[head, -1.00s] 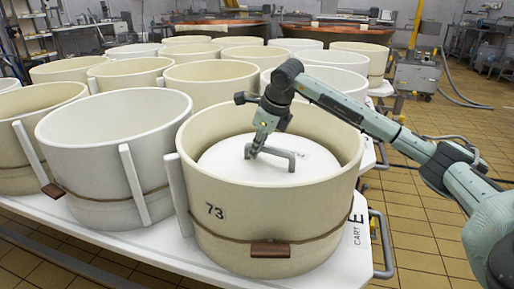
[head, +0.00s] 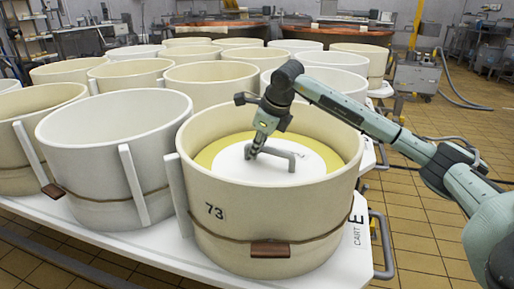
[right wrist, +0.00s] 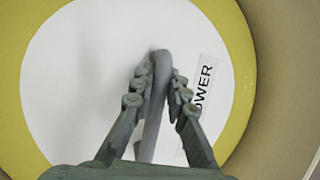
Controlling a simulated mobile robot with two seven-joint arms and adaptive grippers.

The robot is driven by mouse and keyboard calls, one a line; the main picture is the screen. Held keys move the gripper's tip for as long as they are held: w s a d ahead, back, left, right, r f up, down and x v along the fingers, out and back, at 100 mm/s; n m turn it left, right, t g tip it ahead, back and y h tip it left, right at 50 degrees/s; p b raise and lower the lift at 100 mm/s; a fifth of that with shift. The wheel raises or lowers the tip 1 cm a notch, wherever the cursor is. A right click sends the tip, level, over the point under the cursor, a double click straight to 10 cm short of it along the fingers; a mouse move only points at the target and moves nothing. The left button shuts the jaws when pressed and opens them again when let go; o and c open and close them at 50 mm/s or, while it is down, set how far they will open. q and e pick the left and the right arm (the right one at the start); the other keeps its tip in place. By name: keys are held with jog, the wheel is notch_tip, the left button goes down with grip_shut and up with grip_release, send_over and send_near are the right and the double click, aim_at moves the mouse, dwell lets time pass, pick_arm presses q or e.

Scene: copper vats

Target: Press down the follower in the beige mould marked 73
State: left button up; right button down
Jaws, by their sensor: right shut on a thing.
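The beige mould marked 73 (head: 300,208) stands upright at the front right of the cart in the head view. Inside it, below the rim, lies the follower (head: 312,166), a white round disc with a grey bar handle (head: 286,158). A yellow ring (head: 340,156) shows between disc and wall. My right gripper (head: 252,151) reaches down into the mould and is shut on the handle. In the right wrist view its fingers (right wrist: 158,75) lie on both sides of the handle, above the white follower (right wrist: 80,85). A label partly reading "OWER" is partly covered. My left gripper is not seen.
A white mould (head: 85,165) stands close on the left, with a beige one (head: 25,150) beyond. Several more moulds stand behind on carts. The white cart edge (head: 150,248), marked E, has a grey rail (head: 382,245) at right.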

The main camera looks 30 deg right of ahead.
aim_at(269, 171)
jog(key=shift+s+a+f, duration=0.1)
jog(key=shift+s+f, duration=0.15)
jog(key=shift+f, duration=0.1)
dwell(0.4)
jog(key=c, duration=1.5)
grip_release()
jog(key=shift+w, duration=0.1)
jog(key=shift+c, duration=0.2)
jog(key=shift+o, duration=0.6)
jog(key=shift+r, duration=0.2)
jog(key=v, duration=1.2)
jog(key=shift+w, duration=0.2)
jog(key=shift+s, duration=0.1)
